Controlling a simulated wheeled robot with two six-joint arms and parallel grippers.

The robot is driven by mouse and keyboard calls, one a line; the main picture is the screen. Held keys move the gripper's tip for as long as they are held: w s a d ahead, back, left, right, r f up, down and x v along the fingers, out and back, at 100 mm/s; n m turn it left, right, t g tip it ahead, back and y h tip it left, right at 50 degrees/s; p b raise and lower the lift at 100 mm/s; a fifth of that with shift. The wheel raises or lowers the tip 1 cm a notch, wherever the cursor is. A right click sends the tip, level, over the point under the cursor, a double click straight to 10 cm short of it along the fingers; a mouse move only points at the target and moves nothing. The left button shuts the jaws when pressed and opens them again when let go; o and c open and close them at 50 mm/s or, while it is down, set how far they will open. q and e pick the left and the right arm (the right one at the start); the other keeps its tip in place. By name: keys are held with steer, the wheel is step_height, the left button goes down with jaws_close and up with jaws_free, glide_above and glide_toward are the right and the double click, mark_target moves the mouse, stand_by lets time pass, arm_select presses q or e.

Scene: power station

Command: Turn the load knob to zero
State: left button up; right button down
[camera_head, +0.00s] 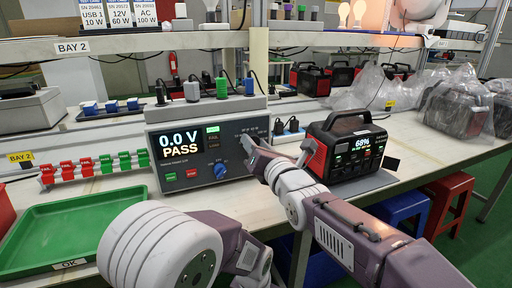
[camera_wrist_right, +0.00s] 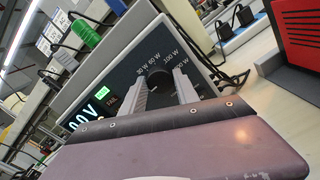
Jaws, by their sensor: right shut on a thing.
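The grey test unit (camera_head: 208,153) stands on the bench and its display reads 0.0 V PASS. The load knob (camera_wrist_right: 158,73) is a dark round knob in the right wrist view, with wattage marks such as 30 W, 60 W and 100 W around it. My right gripper (camera_wrist_right: 162,86) is shut on the load knob, one finger on each side. In the head view my right gripper (camera_head: 249,143) is at the right part of the unit's front and hides the knob. Where the knob points is not clear. My left gripper is out of view.
A blue knob (camera_head: 220,170) sits left of my right gripper. A red and black power station (camera_head: 346,147) showing 68% stands close on the right. A green tray (camera_head: 75,232) lies at the left. Plugs and cables stand along the unit's top.

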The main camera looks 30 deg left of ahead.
steer(key=shift+f+n, duration=0.2)
steer(key=shift+n, duration=0.7)
steer(key=c, duration=0.9)
jaws_free()
steer(key=shift+r, duration=0.1)
steer(key=p+v, duration=0.1)
steer(key=v, duration=0.8)
